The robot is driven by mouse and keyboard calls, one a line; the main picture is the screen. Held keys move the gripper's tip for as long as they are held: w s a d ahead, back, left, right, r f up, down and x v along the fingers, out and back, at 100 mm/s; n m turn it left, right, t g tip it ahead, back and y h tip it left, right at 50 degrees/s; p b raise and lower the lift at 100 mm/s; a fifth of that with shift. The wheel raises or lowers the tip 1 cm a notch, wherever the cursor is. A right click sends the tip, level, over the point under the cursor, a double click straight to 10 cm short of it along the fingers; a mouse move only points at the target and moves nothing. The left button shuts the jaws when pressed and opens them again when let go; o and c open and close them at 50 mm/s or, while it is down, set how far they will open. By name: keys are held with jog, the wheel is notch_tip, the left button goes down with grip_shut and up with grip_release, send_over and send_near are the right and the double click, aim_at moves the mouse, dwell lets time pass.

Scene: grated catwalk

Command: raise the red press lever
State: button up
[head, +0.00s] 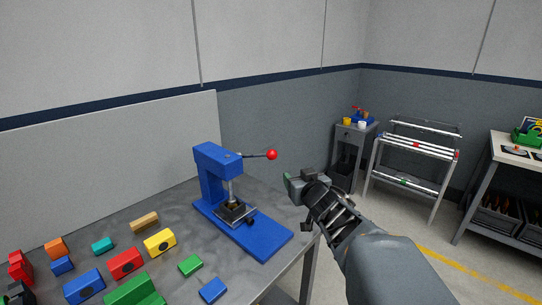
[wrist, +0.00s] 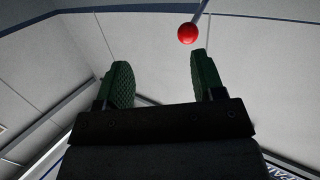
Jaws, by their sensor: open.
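A blue bench press (head: 212,180) stands on the grey metal table. Its thin dark lever (head: 256,155) sticks out to the right, close to level, and ends in a red ball knob (head: 272,155). The knob also shows in the wrist view (wrist: 187,33), at the top, beyond the fingertips and nearer the right finger. My gripper (head: 290,183) is to the right of the press and looks lower than the knob in the head view. In the wrist view its two green-padded fingers (wrist: 157,82) are apart with nothing between them. The gripper appears clear of the knob and lever.
Several coloured blocks, including a yellow one (head: 160,242) and a red one (head: 126,263), lie on the table (head: 180,215) left of and in front of the press. A grey panel (head: 110,175) stands behind. A cabinet (head: 349,145) and rack (head: 410,165) stand farther right.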

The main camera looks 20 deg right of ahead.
aim_at(275, 156)
jog(key=w+n+y, duration=0.1)
jog(key=w, duration=0.3)
jog(key=w+a+r+t+y, duration=0.1)
jog(key=w+y, duration=0.1)
jog(key=w, duration=0.3)
jog(key=w+a+n+y, duration=0.1)
jog(key=w+y, duration=0.1)
jog(key=w, duration=0.2)
jog(key=shift+w+a+r+n+t+p, duration=0.15)
jog(key=shift+w+r+n+t+p, duration=0.1)
jog(key=shift+w+n+t+p, duration=0.05)
grip_shut()
jog(key=shift+a+r, duration=0.1)
jog(key=shift+r, duration=0.05)
dwell(0.4)
